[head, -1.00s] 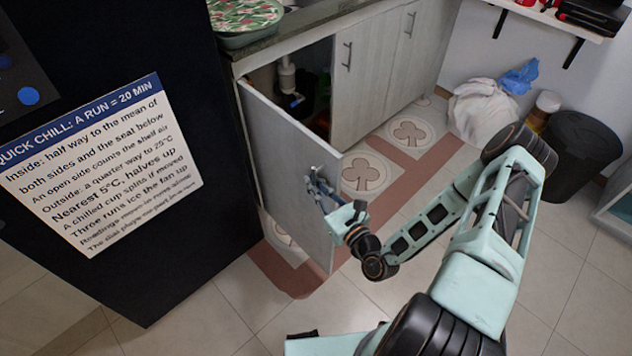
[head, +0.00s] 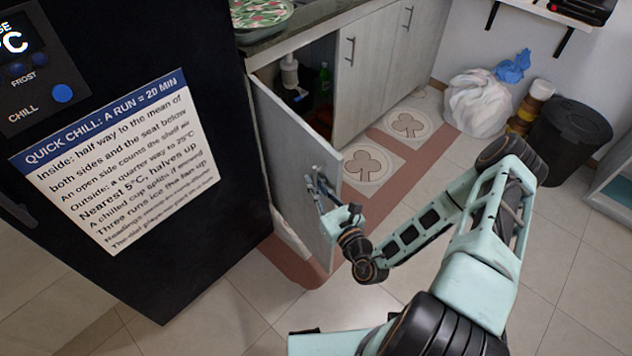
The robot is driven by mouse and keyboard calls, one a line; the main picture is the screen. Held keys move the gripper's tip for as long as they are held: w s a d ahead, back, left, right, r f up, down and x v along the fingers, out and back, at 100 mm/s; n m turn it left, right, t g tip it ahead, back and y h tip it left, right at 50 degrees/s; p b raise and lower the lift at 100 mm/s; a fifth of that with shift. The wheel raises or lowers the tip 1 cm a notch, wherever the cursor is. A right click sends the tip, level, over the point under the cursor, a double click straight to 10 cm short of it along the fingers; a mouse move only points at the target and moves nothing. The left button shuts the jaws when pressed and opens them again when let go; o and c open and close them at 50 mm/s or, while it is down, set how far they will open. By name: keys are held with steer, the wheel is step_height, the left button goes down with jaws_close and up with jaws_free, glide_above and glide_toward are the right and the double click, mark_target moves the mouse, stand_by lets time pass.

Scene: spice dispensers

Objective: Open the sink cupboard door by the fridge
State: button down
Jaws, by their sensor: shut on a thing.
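The sink cupboard door (head: 290,155) beside the fridge stands partly open, swung out from the counter and hinged on the fridge side. The cupboard's dark inside (head: 305,85) shows, with a pale pipe, a green bottle and other items in it. My gripper (head: 318,185) is at the door's outer free edge, shut on the door handle (head: 315,178). The gripper hides part of the handle.
The black fridge (head: 140,90) with a paper notice stands close at the left. Two shut cupboard doors (head: 372,70) lie to the right. A white bag (head: 478,100) and a black bin (head: 570,140) stand at the back right. A clover-patterned mat (head: 385,150) lies on the floor.

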steer(key=shift+s+a+r, duration=0.1)
steer(key=shift+a, duration=0.25)
stand_by(0.4)
steer(key=c, duration=2.3)
jaws_free()
steer(key=shift+c, duration=0.2)
steer(key=shift+s, duration=0.1)
steer(key=v, duration=1.1)
steer(key=shift+s, duration=0.45)
